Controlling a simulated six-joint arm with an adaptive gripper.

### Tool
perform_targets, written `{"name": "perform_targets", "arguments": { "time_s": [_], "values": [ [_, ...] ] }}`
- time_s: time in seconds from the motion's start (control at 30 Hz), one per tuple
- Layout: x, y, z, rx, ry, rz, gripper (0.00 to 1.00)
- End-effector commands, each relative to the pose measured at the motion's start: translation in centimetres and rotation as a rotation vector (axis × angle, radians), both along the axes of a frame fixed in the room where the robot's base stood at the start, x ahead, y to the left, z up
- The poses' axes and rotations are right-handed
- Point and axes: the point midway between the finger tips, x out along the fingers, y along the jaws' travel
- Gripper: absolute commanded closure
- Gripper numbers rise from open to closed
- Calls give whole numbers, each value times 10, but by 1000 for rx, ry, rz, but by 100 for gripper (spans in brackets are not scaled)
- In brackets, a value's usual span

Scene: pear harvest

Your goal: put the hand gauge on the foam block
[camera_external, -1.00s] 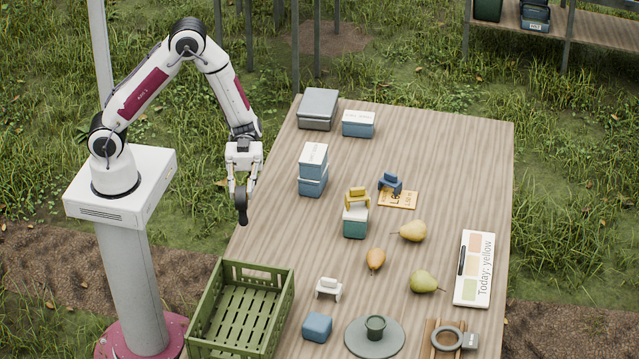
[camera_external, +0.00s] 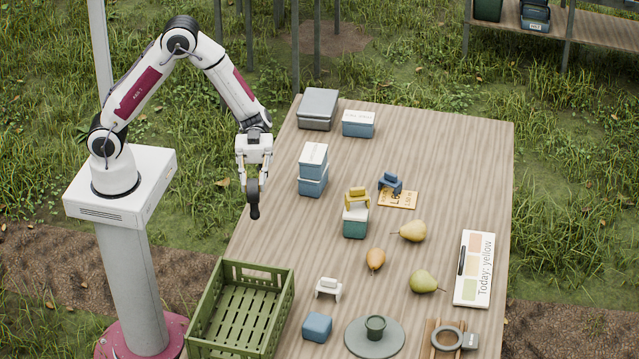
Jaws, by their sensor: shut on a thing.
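My gripper (camera_external: 253,190) points down beside the table's left edge, above and behind the green crate. It is shut on a small dark thing (camera_external: 254,211), too small and dark to make out; I cannot tell whether it is the hand gauge. A grey ring with a block-like grey end (camera_external: 468,341) lies on wooden slats at the front right and also looks like a gauge. A small blue block (camera_external: 317,327), which may be the foam block, sits on the table right of the crate, with nothing on top. My gripper is well behind and left of it.
The green slatted crate (camera_external: 284,305) stands empty at the front left. A white stool-like piece (camera_external: 328,287), a grey round plate (camera_external: 358,345) with a dark cup, pears (camera_external: 424,281), stacked boxes (camera_external: 313,172) and a "Today: yellow" board (camera_external: 473,268) occupy the table. Its left middle is clear.

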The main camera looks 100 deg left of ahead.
Motion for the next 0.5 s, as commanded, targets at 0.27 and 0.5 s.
{"name": "perform_targets", "arguments": {
  "time_s": [0.27, 0.5],
  "values": [
    [45, -26, -6, 0, -2, 21, 100],
    [99, -64, -8, -1, -2, 56, 100]
  ]
}}
